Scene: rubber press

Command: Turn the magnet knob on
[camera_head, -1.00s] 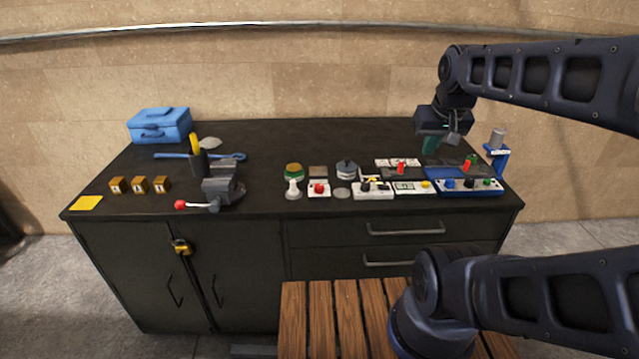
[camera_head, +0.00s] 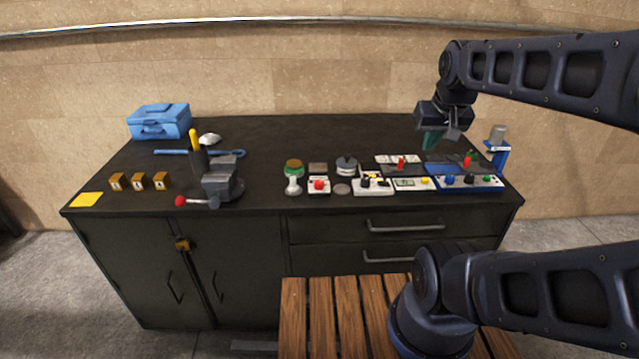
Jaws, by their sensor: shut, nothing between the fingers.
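Small control panels stand along the right part of the dark workbench (camera_head: 270,140). A white panel (camera_head: 377,190) carries a black knob (camera_head: 366,183). A blue-based panel (camera_head: 485,188) at the right end carries a blue knob (camera_head: 448,180), a black knob (camera_head: 468,180) and a green button (camera_head: 488,178). Their labels are too small to read, so I cannot tell which knob is the magnet knob. My gripper (camera_head: 448,136) is shut and empty. It points down above the back right of the bench, above and behind the panels, touching none of them.
A white panel with a red button (camera_head: 319,187) and a display panel with a yellow button (camera_head: 411,185) stand nearby. A blue stand (camera_head: 499,157) is right of my gripper. A vise (camera_head: 222,186), a blue toolbox (camera_head: 159,122) and wooden blocks sit left. The bench's back middle is clear.

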